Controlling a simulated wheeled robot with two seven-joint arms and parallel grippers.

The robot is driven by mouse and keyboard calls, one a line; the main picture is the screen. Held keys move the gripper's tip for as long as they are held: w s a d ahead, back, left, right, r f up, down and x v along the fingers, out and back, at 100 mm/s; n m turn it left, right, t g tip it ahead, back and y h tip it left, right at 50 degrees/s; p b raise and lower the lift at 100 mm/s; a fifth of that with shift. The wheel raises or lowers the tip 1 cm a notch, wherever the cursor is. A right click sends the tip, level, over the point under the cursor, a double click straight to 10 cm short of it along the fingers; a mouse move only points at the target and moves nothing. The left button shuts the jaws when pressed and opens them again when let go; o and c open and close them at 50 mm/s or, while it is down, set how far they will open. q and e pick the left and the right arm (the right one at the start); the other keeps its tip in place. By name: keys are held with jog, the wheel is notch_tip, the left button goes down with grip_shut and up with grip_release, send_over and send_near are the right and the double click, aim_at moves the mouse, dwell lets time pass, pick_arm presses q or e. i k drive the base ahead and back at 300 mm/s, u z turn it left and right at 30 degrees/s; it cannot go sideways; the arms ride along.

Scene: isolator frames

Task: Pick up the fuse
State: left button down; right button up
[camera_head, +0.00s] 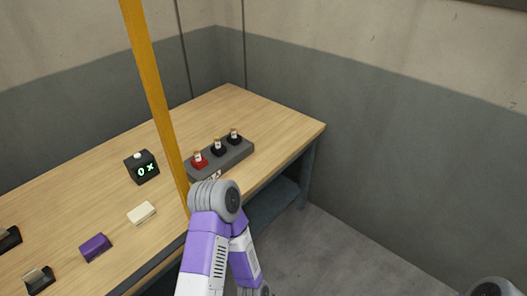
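A grey block (237,157) lies on the wooden table and bears three small upright pieces with pale labelled bodies and brownish tops. One has a red base (199,163); two have black bases (218,150) (235,139). They look like fuses in holders, but I cannot tell which is the task's fuse. My purple and white arm (205,245) rises from the bottom, with its grey joint (217,198) in front of the block's near end. Neither gripper is clearly visible. Part of my other arm (490,288) shows at the bottom right corner.
A black box (142,167) with a lit display, a white block (141,213) and a purple block (96,247) lie on the table (230,105). Dark pieces (38,279) sit at the left. A yellow post (152,85) crosses the view. Walls stand behind and right.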

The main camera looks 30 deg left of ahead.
aim_at(197, 155)
jog(key=z, duration=1.4)
jog(key=i, duration=0.6)
jog(key=u, duration=2.95)
